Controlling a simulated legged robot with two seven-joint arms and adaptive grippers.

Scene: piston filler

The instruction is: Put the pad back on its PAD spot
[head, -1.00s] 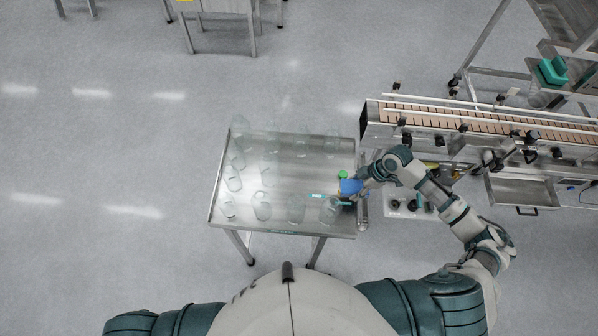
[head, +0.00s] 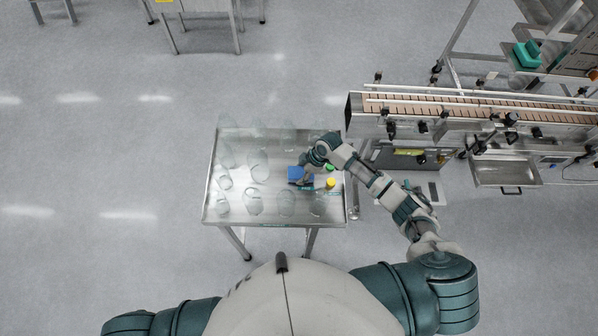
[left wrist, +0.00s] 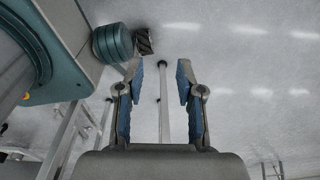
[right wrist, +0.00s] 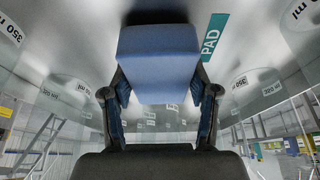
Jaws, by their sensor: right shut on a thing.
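The blue pad (head: 295,174) is over the metal table (head: 272,222), among clear jars. My right gripper (head: 306,181) is shut on it. In the right wrist view the pad (right wrist: 160,50) sits between the two fingers of the right gripper (right wrist: 160,92). A teal PAD label (right wrist: 211,38) lies on the metal surface just right of the pad there. Whether the pad touches the table I cannot tell. My left gripper (left wrist: 161,75) is open and empty, seen only in the left wrist view, with floor beyond it.
Clear jars (head: 254,203) stand in rows close around the pad; some carry ml labels (right wrist: 83,88). A green item (head: 329,168) and a yellow item (head: 331,183) are right of the pad. A conveyor (head: 455,107) runs behind the table's right edge.

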